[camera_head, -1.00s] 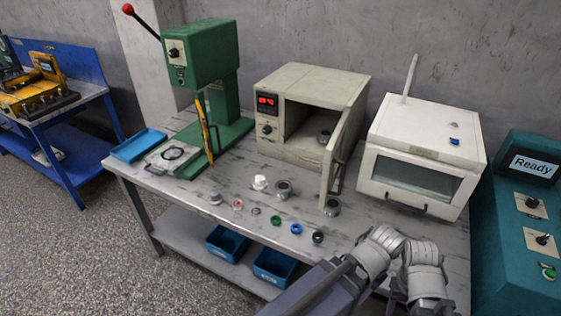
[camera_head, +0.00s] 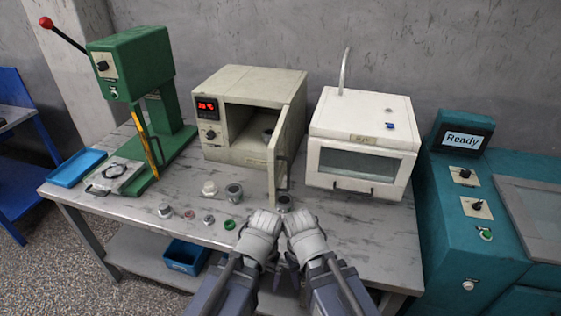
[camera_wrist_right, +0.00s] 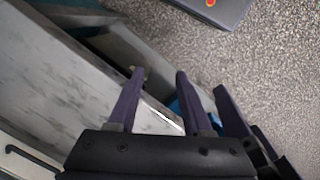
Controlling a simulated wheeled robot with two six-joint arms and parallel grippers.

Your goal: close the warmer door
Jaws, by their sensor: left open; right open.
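The warmer (camera_head: 220,148) is a beige box with a red display, on the grey workbench in the head view. Its door (camera_head: 289,140), hinged at the right, stands wide open and points out toward the front of the bench. A small metal part (camera_head: 268,134) shows inside the warmer. My left gripper (camera_head: 273,276) and right gripper (camera_head: 304,282) are low at the bench's front edge, in front of the door and apart from it. My wrists partly hide both. In the right wrist view my right gripper (camera_wrist_right: 160,72) has its fingers apart with nothing between them.
A white box with a window (camera_head: 362,140) stands right of the warmer, near the open door. Several small parts, among them a white cup (camera_head: 209,188) and a green ring (camera_head: 230,225), lie before the warmer. A green press (camera_head: 133,68) stands left, a teal console (camera_head: 470,200) right.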

